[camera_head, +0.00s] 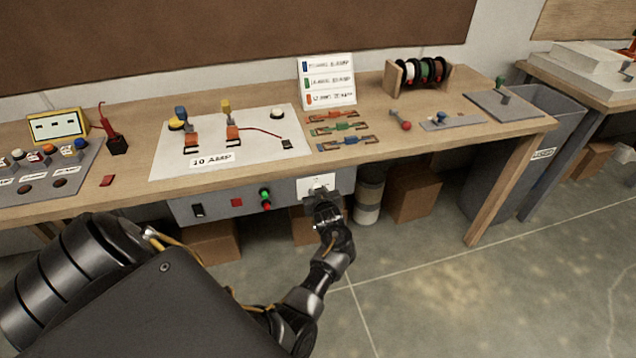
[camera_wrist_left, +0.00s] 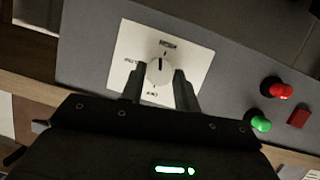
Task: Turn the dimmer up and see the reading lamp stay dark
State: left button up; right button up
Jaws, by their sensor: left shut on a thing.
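The dimmer is a round white knob (camera_wrist_left: 158,71) on a square white plate (camera_wrist_left: 196,62). The plate (camera_head: 312,182) also shows in the head view, at the right end of the grey panel under the bench edge. My left gripper (camera_head: 321,196) reaches up to it from below. In the left wrist view the fingers of my left gripper (camera_wrist_left: 160,84) are on either side of the knob, shut on it. I cannot make out a reading lamp for certain. My right gripper is not in view.
The grey panel (camera_head: 220,204) also carries a black rocker switch (camera_head: 198,210) and red and green buttons (camera_head: 265,199). Above, a white board (camera_head: 255,135) marked 10 AMP holds small fittings. Cardboard boxes (camera_head: 413,196) and a striped drum (camera_head: 369,195) stand under the bench.

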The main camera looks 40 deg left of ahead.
pick_arm(q)
jog(key=shift+d+m+g+p, duration=0.1)
jog(key=shift+m+g+p, duration=0.3)
jog(key=shift+m+p, duration=0.35)
jog(key=shift+f+m+y+p, duration=0.1)
jog(key=shift+m+y+p, duration=0.2)
jog(key=shift+m+p, duration=0.1)
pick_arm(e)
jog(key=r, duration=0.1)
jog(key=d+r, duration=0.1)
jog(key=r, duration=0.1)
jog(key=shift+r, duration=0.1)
pick_arm(q)
jog(key=shift+g, duration=0.3)
jog(key=shift+f, duration=0.1)
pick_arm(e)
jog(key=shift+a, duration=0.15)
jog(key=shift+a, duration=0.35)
pick_arm(q)
jog(key=o, duration=1)
jog(key=shift+c, duration=0.2)
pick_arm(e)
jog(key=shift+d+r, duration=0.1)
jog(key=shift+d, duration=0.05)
pick_arm(q)
jog(key=shift+r, duration=0.2)
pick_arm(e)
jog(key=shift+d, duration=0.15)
